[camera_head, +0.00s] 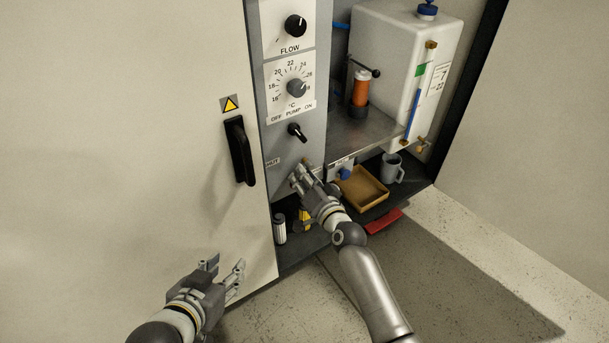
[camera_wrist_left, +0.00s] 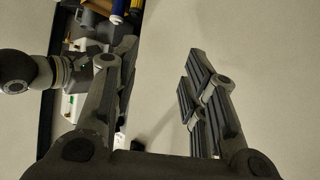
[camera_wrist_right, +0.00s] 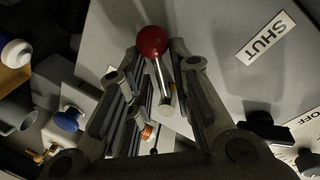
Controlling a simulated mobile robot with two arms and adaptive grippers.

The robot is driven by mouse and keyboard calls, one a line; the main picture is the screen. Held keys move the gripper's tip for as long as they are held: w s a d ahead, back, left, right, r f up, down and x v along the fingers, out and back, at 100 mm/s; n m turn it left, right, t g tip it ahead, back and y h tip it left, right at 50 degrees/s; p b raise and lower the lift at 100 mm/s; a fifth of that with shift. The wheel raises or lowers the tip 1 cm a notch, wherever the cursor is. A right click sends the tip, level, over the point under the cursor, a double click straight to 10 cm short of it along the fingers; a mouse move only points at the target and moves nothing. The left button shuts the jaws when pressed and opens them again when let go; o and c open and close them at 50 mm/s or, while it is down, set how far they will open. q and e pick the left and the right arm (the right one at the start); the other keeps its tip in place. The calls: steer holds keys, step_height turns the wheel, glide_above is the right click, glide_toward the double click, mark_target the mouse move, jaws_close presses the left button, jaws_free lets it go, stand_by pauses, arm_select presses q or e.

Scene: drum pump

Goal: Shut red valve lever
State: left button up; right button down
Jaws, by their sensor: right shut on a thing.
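The valve lever has a red ball knob (camera_wrist_right: 152,41) on a short metal rod, and shows in the right wrist view. My right gripper (camera_wrist_right: 160,62) has its fingers on both sides of the lever, shut on it near the knob. In the head view my right gripper (camera_head: 300,176) is at the lower front of the grey control panel, and it hides the lever there. A SHUT label (camera_wrist_right: 265,38) is on the panel beside the lever. My left gripper (camera_head: 222,272) is open and empty in front of the cabinet door; its spread fingers show in the left wrist view (camera_wrist_left: 165,90).
The cabinet door (camera_head: 150,120) with a black handle (camera_head: 240,150) is at the left. Pump knobs (camera_head: 296,132) sit above the right gripper. A brown tray (camera_head: 363,205), a grey mug (camera_head: 391,168) and a red object (camera_head: 384,221) are low at the right. A white tank (camera_head: 385,70) stands behind.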

steer(key=m+p, duration=0.1)
steer(key=m, duration=0.1)
steer(key=r+m+g+p, duration=0.1)
steer(key=shift+s+a+r+m+p, duration=0.1)
steer(key=shift+s+a+m+p, duration=0.15)
steer(key=shift+a+m+p, duration=0.05)
steer(key=shift+r+m+y+p, duration=0.2)
steer(key=shift+m+y+p, duration=0.15)
steer(key=shift+m+y, duration=0.2)
arm_select(q)
steer(key=s+a+f+g+y, duration=0.1)
steer(key=s+a+f+g, duration=0.1)
steer(key=s, duration=0.4)
steer(key=s+a+f+g, duration=0.1)
steer(key=s+a+g, duration=0.1)
steer(key=s+g, duration=0.3)
steer(key=shift+s+f+y+p, duration=0.4)
steer(key=shift+s+p, duration=0.05)
steer(key=shift+s, duration=0.1)
arm_select(e)
steer(key=shift+a+r+m+g+y, duration=0.1)
steer(key=shift+r+m+g+y, duration=0.25)
steer(key=shift+m, duration=0.8)
steer(key=shift+r, duration=0.1)
steer(key=c, duration=1.3)
jaws_free()
steer(key=shift+s, duration=0.1)
steer(key=v, duration=1.2)
steer(key=shift+r, duration=0.1)
